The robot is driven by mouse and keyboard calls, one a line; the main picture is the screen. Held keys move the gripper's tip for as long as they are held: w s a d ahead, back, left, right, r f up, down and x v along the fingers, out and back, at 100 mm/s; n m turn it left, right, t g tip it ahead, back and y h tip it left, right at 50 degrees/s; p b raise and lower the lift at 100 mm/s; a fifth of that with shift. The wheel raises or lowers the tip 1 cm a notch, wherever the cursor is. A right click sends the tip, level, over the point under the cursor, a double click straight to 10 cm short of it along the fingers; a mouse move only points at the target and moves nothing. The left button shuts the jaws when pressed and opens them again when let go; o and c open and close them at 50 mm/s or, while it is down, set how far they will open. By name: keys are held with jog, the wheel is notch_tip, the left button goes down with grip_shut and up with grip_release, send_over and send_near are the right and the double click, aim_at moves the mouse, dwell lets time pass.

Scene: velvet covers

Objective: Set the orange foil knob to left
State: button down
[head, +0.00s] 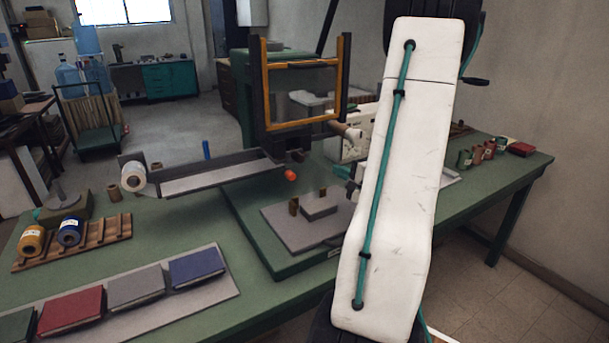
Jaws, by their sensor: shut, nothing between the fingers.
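The orange foil knob (290,174) is a small round orange-red piece at the right end of the foil rail, near the foot of the orange-framed press. Its pointer and setting are too small to read. My gripper (350,186) shows only in part at the left edge of my white arm, to the right of the knob and apart from it. It looks shut and empty. The rest of it is hidden behind my arm.
An orange-framed press window (301,92) stands behind the knob. A grey plate (285,230) with small blocks lies in front. Foil rolls sit on a wooden rack (110,228), and several velvet covers (137,286) lie front left on the green table (185,222).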

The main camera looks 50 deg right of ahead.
aim_at(290, 175)
jog(key=w+f+n, duration=0.1)
jog(key=w+n, duration=0.1)
jog(key=w, duration=0.1)
jog(key=w+a+f+n+y, duration=0.1)
jog(key=w+n, duration=0.2)
jog(key=w, duration=0.1)
jog(key=w+f+n, duration=0.1)
jog(key=w+n, duration=0.2)
jog(key=w, duration=0.1)
jog(key=shift+w+a+f+g+y, duration=0.15)
jog(key=shift+a+g+y, duration=0.05)
jog(key=shift+g+y, duration=0.1)
jog(key=shift+w+a+f, duration=0.15)
jog(key=shift+a+f, duration=0.05)
jog(key=shift+a, duration=0.15)
